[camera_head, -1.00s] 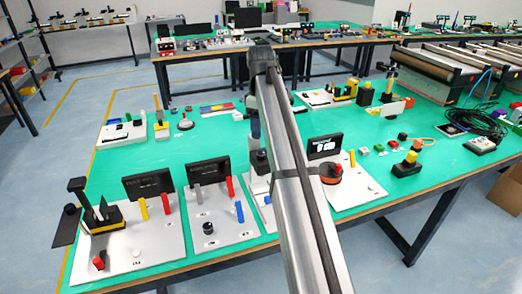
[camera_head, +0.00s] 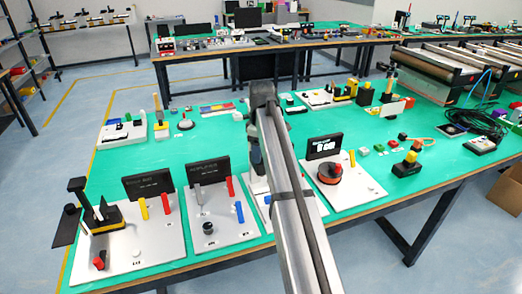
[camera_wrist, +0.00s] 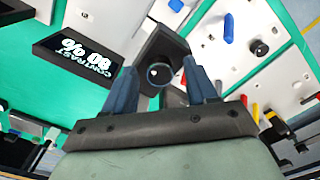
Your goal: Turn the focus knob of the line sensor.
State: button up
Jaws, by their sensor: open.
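The line sensor is a dark block (camera_wrist: 163,45) in the wrist view, with a round, shiny dark knob (camera_wrist: 159,75) on the side facing me. My gripper (camera_wrist: 160,68) is open, its two blue-grey fingers on either side of the knob. I cannot tell whether either finger touches it. In the head view the lit display (camera_head: 324,146) stands at the back of a white board (camera_head: 352,194). My arm hides the sensor and most of my gripper there.
A red and black round part (camera_head: 330,173) sits on the same board. Coiled dark cables (camera_head: 482,122) lie at the right. Green tabletop behind the boards is partly clear.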

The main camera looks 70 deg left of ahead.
jog(key=c, duration=1.1)
jog(key=shift+o, duration=0.2)
jog(key=shift+m, duration=2.8)
jog(key=o, duration=1.1)
jog(key=shift+c, duration=0.2)
jog(key=shift+r, duration=0.15)
